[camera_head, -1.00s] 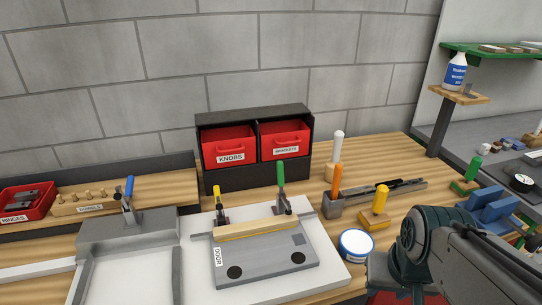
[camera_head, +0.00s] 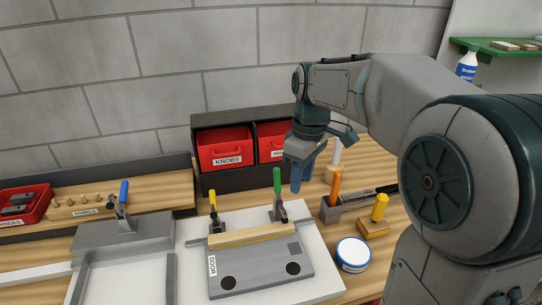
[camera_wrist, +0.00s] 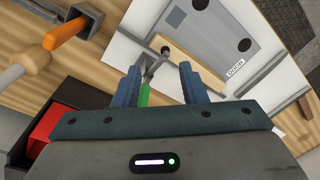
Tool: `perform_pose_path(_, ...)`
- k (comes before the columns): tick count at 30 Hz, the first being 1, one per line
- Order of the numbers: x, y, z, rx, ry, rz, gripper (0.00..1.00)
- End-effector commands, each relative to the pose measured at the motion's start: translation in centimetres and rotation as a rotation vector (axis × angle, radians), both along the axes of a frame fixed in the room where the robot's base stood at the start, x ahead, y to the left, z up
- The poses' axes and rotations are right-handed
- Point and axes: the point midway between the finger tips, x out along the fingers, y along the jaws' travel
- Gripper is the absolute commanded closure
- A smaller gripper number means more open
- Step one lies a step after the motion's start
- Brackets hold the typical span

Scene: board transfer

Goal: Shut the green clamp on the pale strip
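The green clamp (camera_head: 278,208) stands at the back right of the grey door board (camera_head: 255,268), its green handle upright. The pale strip (camera_head: 250,235) lies along the board's back edge, also in the wrist view (camera_wrist: 192,66). I cannot tell whether the clamp's tip touches it. My gripper (camera_head: 302,172) hangs a little above and to the right of the green handle in the head view. In the wrist view my gripper (camera_wrist: 157,82) is open, with the green handle (camera_wrist: 145,95) showing between its two blue fingers. Nothing is held.
A clamp with a yellow handle (camera_head: 213,205) stands at the strip's left end. An orange-handled tool (camera_head: 335,187), a yellow-handled block (camera_head: 376,215) and a round white tin (camera_head: 353,254) are to the right. Red bins (camera_head: 224,148) stand behind.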

Motion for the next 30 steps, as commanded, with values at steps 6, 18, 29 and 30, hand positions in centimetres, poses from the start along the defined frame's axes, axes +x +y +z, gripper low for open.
perform_pose_path(6,6.5,1.5,2.7,0.172,0.083,0.394,0.62)
perform_pose_path(18,11.6,1.1,4.4,0.412,0.075,0.768,0.62)
perform_pose_path(29,10.4,2.4,0.8,0.419,0.076,0.780,0.62)
perform_pose_path(30,10.1,2.7,0.1,0.418,0.076,0.780,0.62)
